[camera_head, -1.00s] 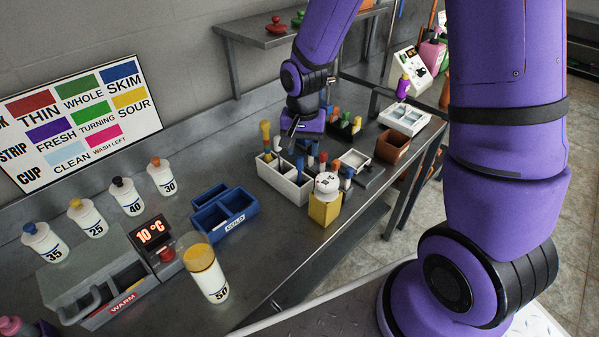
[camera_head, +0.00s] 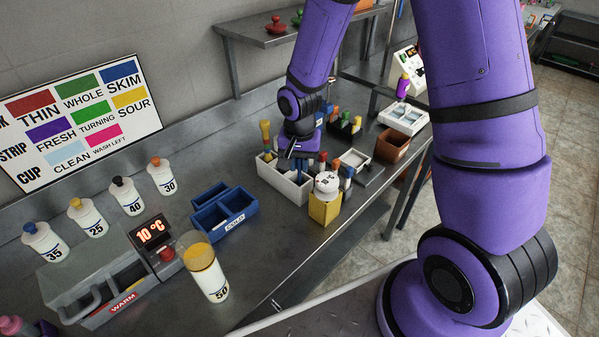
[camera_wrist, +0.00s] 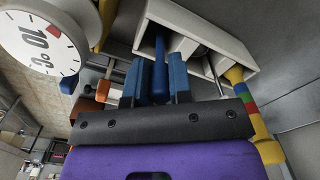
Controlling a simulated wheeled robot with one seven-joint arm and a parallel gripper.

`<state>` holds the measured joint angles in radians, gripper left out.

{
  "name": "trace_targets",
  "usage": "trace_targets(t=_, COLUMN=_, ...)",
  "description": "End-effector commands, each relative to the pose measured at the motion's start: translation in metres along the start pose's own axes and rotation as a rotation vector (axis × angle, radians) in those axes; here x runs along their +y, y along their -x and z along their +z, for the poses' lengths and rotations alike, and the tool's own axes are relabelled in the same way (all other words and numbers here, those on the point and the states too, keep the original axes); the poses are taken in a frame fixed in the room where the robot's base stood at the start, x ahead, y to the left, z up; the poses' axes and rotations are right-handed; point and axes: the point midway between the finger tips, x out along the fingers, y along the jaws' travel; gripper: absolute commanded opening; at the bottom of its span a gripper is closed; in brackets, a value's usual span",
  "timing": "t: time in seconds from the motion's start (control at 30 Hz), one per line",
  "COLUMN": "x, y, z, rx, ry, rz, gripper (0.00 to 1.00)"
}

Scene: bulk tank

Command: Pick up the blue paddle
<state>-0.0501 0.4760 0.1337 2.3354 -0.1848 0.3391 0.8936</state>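The blue paddle (camera_wrist: 160,68) stands in the white divided box; its handle rises between my gripper's fingers in the wrist view. My gripper (camera_wrist: 158,82) is open, with one blue-tipped finger on each side of the handle and small gaps that look clear of it. In the head view my gripper (camera_head: 297,160) is low over the white box (camera_head: 283,184), and it hides most of the paddle there. The box also shows in the wrist view (camera_wrist: 215,30).
A yellow-handled tool (camera_head: 265,133) stands at the box's left end. A yellow block with a round white dial (camera_head: 325,200) stands close in front. Other coloured handles crowd the right side. A blue bin (camera_head: 225,215) sits to the left.

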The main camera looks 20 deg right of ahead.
Motion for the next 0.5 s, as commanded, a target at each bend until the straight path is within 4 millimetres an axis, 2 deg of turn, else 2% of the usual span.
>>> trace_targets(t=0.03, x=0.000, y=0.000, z=0.000, rx=0.000, ry=0.000, rz=0.000, gripper=0.04)
trace_targets(t=0.07, x=0.000, y=0.000, z=0.000, rx=0.000, ry=0.000, rz=0.000, gripper=0.00)
trace_targets(t=0.37, x=0.000, y=0.002, z=0.000, rx=0.001, ry=0.000, rz=0.000, gripper=0.00)
trace_targets(t=0.5, x=-0.001, y=0.013, z=-0.001, rx=0.003, ry=-0.002, rz=-0.002, gripper=0.00)
